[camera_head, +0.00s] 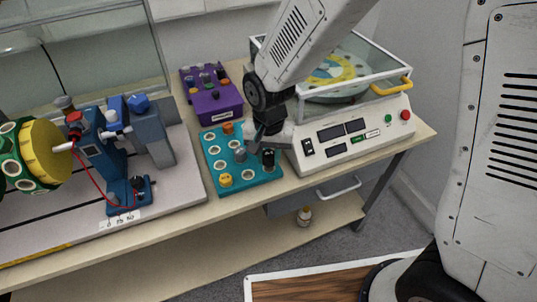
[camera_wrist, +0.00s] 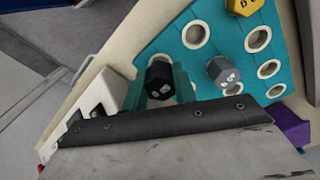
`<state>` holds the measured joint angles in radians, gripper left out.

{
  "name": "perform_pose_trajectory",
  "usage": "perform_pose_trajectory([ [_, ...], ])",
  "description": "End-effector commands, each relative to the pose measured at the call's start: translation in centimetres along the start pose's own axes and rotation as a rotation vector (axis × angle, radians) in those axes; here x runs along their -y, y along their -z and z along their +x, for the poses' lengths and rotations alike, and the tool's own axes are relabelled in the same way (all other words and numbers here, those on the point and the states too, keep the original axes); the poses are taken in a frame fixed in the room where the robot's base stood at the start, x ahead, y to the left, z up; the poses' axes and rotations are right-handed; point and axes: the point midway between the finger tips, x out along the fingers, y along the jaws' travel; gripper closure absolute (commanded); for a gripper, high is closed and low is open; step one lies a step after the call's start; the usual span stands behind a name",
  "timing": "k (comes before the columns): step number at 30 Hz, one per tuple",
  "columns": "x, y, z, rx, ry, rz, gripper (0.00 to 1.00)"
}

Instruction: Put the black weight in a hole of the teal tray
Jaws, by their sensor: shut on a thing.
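The teal tray (camera_head: 232,169) lies on the bench with several white-rimmed holes, some empty. The black weight (camera_head: 268,158) is at the tray's right side, below my gripper (camera_head: 266,141). In the wrist view the black weight (camera_wrist: 159,79) shows upright just past the dark gripper edge, over the teal tray (camera_wrist: 178,45). My gripper is shut on the black weight; the fingertips are largely hidden. Whether the weight's bottom is in a hole or above it cannot be told. A grey weight (camera_head: 240,155), an orange weight (camera_head: 228,128) and a yellow weight (camera_head: 225,180) sit in the tray.
A white machine (camera_head: 345,142) with a clear cover stands right of the tray. A purple box (camera_head: 215,104) with knobs is behind it. A blue device (camera_head: 100,150) and a yellow-green drum (camera_head: 40,152) stand at left. The bench's front edge is close to the tray.

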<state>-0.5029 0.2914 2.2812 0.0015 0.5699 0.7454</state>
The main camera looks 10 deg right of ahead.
Motion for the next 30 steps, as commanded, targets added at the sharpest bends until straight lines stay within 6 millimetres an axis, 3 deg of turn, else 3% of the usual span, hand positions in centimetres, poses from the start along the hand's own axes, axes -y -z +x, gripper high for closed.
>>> perform_pose_trajectory([
  [30, 0.0, 0.0, 1.4, 0.0, 0.0, 0.0, 0.95],
])
